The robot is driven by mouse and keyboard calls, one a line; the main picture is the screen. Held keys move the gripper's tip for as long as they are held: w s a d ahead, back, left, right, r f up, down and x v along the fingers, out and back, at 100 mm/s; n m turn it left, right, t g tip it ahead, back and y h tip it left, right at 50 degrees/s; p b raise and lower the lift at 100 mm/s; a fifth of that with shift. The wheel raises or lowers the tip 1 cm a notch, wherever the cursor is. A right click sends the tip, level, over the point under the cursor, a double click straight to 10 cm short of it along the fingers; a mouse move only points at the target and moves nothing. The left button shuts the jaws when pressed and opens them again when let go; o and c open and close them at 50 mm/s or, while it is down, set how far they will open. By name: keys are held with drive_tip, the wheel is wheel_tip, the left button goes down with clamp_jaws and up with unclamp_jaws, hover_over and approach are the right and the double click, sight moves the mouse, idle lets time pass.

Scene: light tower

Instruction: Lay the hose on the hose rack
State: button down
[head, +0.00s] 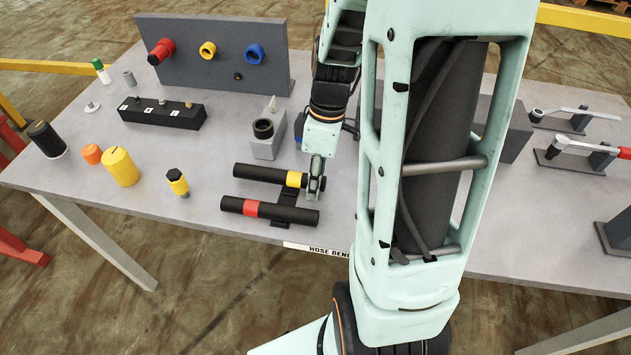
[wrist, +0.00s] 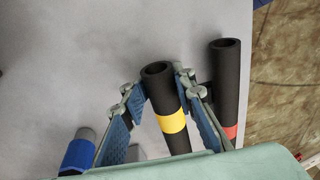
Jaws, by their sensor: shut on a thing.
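A black hose with a yellow band (head: 262,174) lies near the bench's front edge, and it also shows in the wrist view (wrist: 160,84). My gripper (head: 316,187) is shut on this hose near its right end in the head view; in the wrist view the fingers (wrist: 160,92) flank it on both sides. A second black hose with a red band (head: 285,213) lies roughly parallel, closer to the front edge, apart from the first. A low dark rack (head: 284,223) shows under the red-banded hose. Whether the yellow-banded hose touches the rack, I cannot tell.
A grey block with a black ring (head: 266,143) stands behind the hoses. A panel with coloured ports (head: 215,60) is at the back. A yellow cylinder (head: 121,167) and a yellow-black fitting (head: 178,183) stand left. In the wrist view a blue-collared cylinder (wrist: 78,154) is beside the left finger.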

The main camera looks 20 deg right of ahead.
drive_tip(key=c, duration=1.5)
unclamp_jaws()
drive_tip(key=shift+s+a+f, duration=0.3)
drive_tip(key=shift+s+f, duration=0.1)
drive_tip(key=shift+f, duration=0.05)
drive_tip(key=shift+d+r, duration=0.1)
drive_tip(key=shift+r, duration=0.05)
drive_tip(key=shift+w+r, duration=0.15)
drive_tip(key=shift+r, duration=0.1)
drive_tip(key=r, duration=0.3)
drive_tip(key=d+r, duration=0.1)
drive_tip(key=r, duration=0.7)
drive_tip(key=shift+w+d+r, duration=0.15)
drive_tip(key=shift+w+d, duration=0.25)
